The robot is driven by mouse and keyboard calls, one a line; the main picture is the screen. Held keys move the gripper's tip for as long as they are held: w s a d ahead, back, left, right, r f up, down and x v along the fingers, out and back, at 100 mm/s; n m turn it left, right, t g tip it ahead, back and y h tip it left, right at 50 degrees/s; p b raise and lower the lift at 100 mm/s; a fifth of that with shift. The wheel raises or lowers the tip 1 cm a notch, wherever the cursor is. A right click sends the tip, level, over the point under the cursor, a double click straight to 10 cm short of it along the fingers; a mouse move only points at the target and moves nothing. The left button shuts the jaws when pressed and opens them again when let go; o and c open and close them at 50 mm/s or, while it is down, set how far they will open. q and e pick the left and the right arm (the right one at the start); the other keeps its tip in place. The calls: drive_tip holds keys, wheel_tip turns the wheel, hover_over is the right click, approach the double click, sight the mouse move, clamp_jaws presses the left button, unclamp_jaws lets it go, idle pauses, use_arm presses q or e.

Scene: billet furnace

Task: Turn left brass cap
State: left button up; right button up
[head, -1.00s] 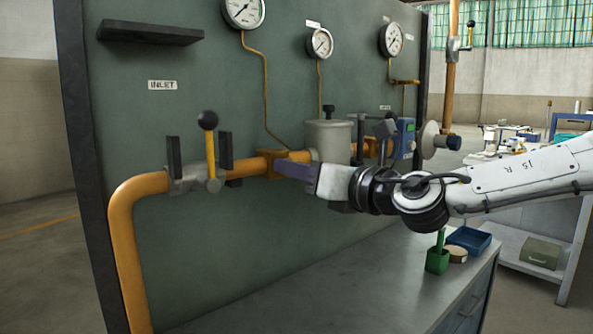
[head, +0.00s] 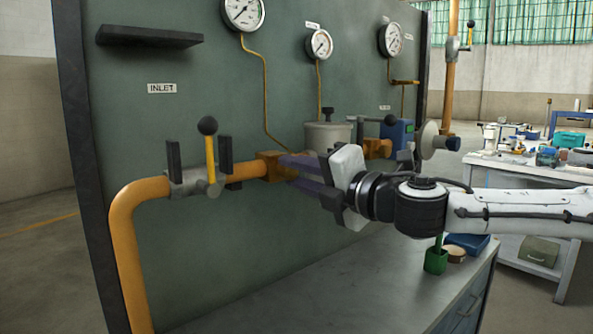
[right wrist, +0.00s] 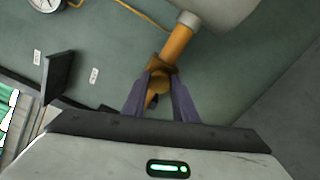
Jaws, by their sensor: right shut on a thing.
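The left brass fitting (head: 268,164) sits on the orange pipe, left of the grey pot-shaped housing (head: 318,136). My right gripper (head: 287,168) reaches it from the right, its two purple fingers on the front of the fitting. In the right wrist view the fingers (right wrist: 158,90) are shut on the small brass cap (right wrist: 158,83) between their tips. In the head view the fingers mostly hide the cap. My left gripper is not in view.
A valve with a yellow, black-knobbed lever (head: 210,157) stands left of the fitting.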

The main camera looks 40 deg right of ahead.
drive_tip(key=m, duration=0.5)
drive_tip(key=shift+f+b, duration=0.15)
drive_tip(key=shift+b, duration=0.2)
drive_tip(key=shift+m, duration=0.6)
drive_tip(key=o, duration=1.1)
drive_tip(key=shift+c, duration=0.2)
